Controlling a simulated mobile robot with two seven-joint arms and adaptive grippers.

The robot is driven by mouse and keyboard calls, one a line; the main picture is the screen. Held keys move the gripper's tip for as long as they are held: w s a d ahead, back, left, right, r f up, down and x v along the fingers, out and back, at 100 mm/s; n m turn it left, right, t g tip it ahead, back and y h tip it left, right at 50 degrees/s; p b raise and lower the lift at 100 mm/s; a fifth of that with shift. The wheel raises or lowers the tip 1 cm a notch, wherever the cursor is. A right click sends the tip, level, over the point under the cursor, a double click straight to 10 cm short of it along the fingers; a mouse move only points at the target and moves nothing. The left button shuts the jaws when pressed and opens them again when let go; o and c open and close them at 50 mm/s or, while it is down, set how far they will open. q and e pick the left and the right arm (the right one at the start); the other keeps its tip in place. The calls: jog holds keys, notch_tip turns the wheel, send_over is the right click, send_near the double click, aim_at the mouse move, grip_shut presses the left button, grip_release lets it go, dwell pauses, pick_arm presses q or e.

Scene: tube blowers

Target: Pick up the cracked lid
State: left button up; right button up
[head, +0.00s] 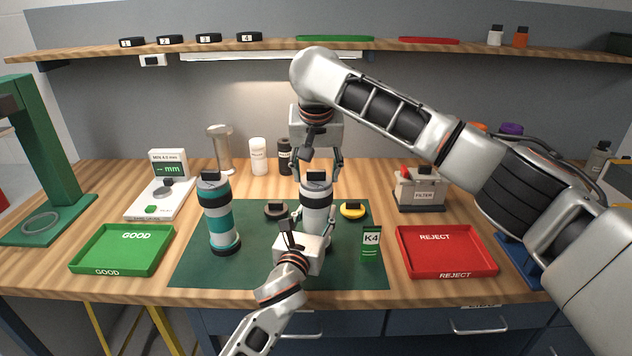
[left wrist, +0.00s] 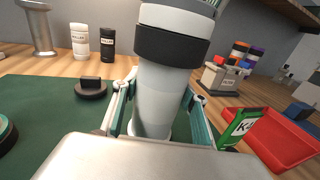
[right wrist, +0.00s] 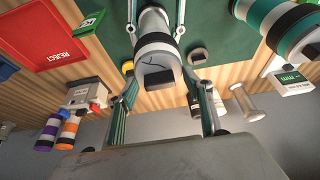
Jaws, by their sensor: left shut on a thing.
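A white canister (head: 317,205) with a dark band stands upright on the green mat (head: 200,278). A lid (right wrist: 158,70) with a thin dark curved line on its face is on its top. My left gripper (head: 315,228) is shut around the canister's lower body from the front; in the left wrist view its fingers lie on both sides of the canister (left wrist: 165,95). My right gripper (head: 318,168) points down from above, its fingers apart on either side of the lid; I see no clear contact. A dark lid (head: 276,210) and a yellow lid (head: 352,210) lie behind the canister.
A teal-striped canister (head: 219,225) stands left on the mat. A green K4 card (head: 371,243) stands right. The green GOOD tray (head: 122,265) and red REJECT tray (head: 445,265) flank the mat. A filter box (head: 420,192) and a gauge (head: 160,200) stand behind.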

aim_at(316, 170)
notch_tip(316, 170, up, 10)
dwell(0.7)
pick_arm(q)
jog(key=o, duration=1.3)
jog(key=shift+o, duration=0.2)
jog(key=shift+s, duration=0.1)
